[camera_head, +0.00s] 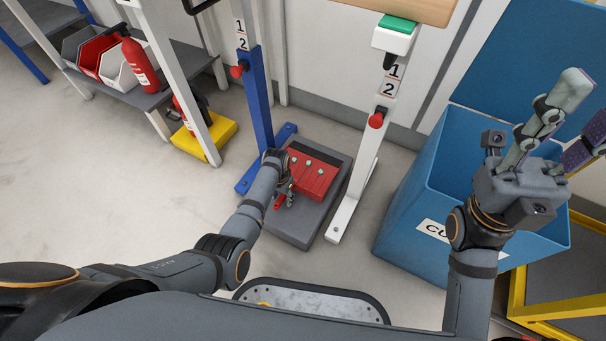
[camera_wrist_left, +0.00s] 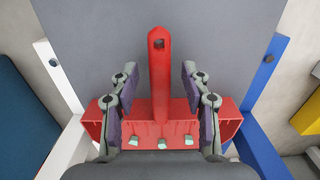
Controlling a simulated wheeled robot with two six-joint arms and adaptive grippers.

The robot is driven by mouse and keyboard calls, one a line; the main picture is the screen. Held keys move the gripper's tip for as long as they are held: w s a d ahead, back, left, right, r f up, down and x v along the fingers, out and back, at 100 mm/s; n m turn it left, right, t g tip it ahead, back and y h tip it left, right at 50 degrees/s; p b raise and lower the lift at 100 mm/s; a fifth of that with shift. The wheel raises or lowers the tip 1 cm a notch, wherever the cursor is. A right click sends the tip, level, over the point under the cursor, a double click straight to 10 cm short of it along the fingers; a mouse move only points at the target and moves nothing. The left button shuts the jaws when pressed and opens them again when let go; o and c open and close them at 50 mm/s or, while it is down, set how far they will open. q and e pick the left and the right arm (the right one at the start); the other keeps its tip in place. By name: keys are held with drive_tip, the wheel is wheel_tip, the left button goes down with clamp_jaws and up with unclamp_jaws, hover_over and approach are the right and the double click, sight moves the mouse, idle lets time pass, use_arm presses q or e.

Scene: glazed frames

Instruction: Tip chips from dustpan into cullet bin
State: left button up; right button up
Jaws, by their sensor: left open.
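A red dustpan (camera_head: 314,184) lies flat on a dark grey platform (camera_head: 298,236) in the head view. Three small pale green chips (camera_head: 309,161) sit on its pan. In the left wrist view the dustpan's handle (camera_wrist_left: 160,95) points up the picture, with the chips (camera_wrist_left: 163,142) near the bottom edge. My left gripper (camera_head: 285,188) is open over the dustpan. Its fingers (camera_wrist_left: 160,72) stand apart on both sides of the handle, with gaps. The blue cullet bin (camera_head: 408,212) is at the right, its label partly hidden. My right gripper (camera_head: 582,108) is open and empty above it.
A blue post (camera_head: 258,100) and a white post (camera_head: 362,165) flank the platform. A yellow-based item (camera_head: 204,140) and a shelf with bins and a fire extinguisher (camera_head: 138,60) stand at left. A yellow frame (camera_head: 517,296) is at lower right. Floor at left is clear.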

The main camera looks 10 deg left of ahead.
use_arm(q)
drive_tip(key=shift+c, duration=0.3)
clamp_jaws()
drive_tip(key=shift+r, duration=0.1)
